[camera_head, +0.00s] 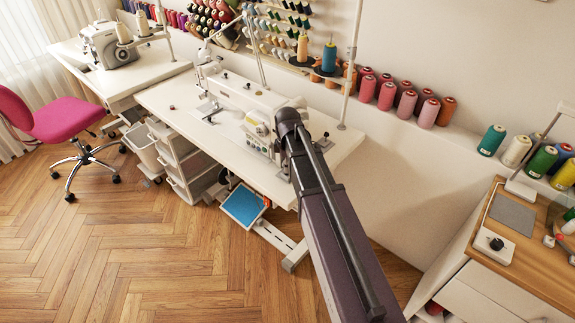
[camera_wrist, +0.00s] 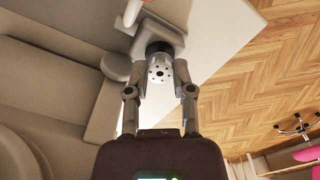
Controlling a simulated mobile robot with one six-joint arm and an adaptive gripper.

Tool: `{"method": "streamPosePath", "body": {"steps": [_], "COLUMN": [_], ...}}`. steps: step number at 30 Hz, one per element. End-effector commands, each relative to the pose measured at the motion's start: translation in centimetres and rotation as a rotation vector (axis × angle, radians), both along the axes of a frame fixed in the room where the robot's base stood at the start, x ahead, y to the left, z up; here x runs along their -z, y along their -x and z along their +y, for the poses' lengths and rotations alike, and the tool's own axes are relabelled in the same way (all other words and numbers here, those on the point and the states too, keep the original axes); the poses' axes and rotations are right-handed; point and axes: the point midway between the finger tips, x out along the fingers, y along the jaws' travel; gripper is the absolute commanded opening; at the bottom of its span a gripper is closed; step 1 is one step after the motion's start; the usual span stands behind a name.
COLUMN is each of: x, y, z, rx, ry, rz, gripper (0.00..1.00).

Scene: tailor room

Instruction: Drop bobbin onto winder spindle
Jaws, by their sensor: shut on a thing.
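In the wrist view my gripper (camera_wrist: 159,40) has its two fingers closed around a small bobbin (camera_wrist: 158,73). The bobbin shows a silvery round face with small holes and a darker centre, turned toward the wrist camera. In the head view my arm reaches to the right end of the white sewing machine (camera_head: 235,92) on the long white table (camera_head: 178,97). My arm hides the fingers and the bobbin there. I cannot make out the winder spindle in either view. A small white and orange part (camera_wrist: 131,11) shows just beyond the fingers in the wrist view.
Thread cones (camera_head: 387,94) stand in a row along the wall ledge. A thin stand pole (camera_head: 350,65) rises behind my arm. A wooden-topped cabinet (camera_head: 530,225) stands at right, and a pink chair (camera_head: 62,120) at left. The herringbone floor (camera_head: 190,265) in front is clear.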

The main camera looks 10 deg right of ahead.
Motion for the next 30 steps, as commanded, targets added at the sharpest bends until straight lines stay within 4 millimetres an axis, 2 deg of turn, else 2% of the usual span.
{"method": "streamPosePath", "body": {"steps": [18, 19, 22, 23, 30], "x": [0.3, 0.3, 0.3, 0.3, 0.3], "y": [0.0, 0.0, 0.0, 0.0, 0.0], "z": [0.0, 0.0, 0.0, 0.0, 0.0], "rx": [0.0, 0.0, 0.0, 0.0, 0.0], "ry": [0.0, 0.0, 0.0, 0.0, 0.0], "rz": [0.0, 0.0, 0.0, 0.0, 0.0], "gripper": [0.15, 0.37, 0.67, 0.71, 0.71]}}
